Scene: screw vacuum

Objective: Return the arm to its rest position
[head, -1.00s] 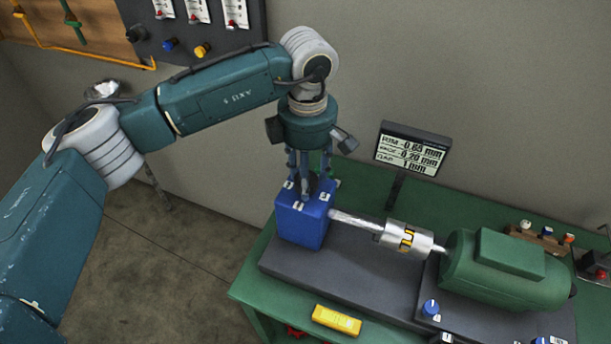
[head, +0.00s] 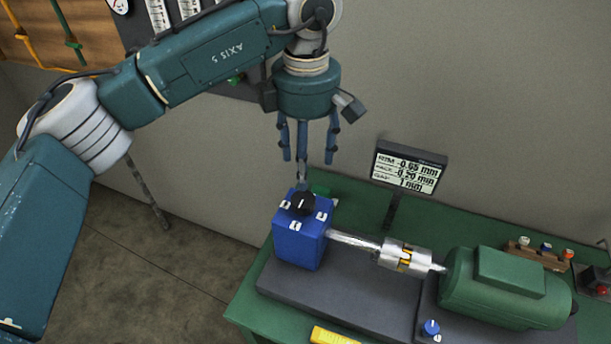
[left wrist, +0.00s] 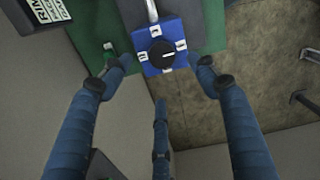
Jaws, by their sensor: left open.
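My left gripper (head: 305,165) is open and empty in the head view, with its fingers pointing down. It hangs above the blue block (head: 300,247), apart from it. The block has a black knob (head: 300,202) and white marked tabs on its top. In the left wrist view the spread fingers frame the same blue block (left wrist: 160,42) and its black knob (left wrist: 161,53). My right gripper is in neither view.
A shaft and silver coupling (head: 403,256) join the blue block to a green motor (head: 507,283) on the green bench (head: 245,305). A display (head: 409,169) stands behind. A yellow object (head: 332,336) lies at the front. A wall panel (head: 135,28) is at upper left.

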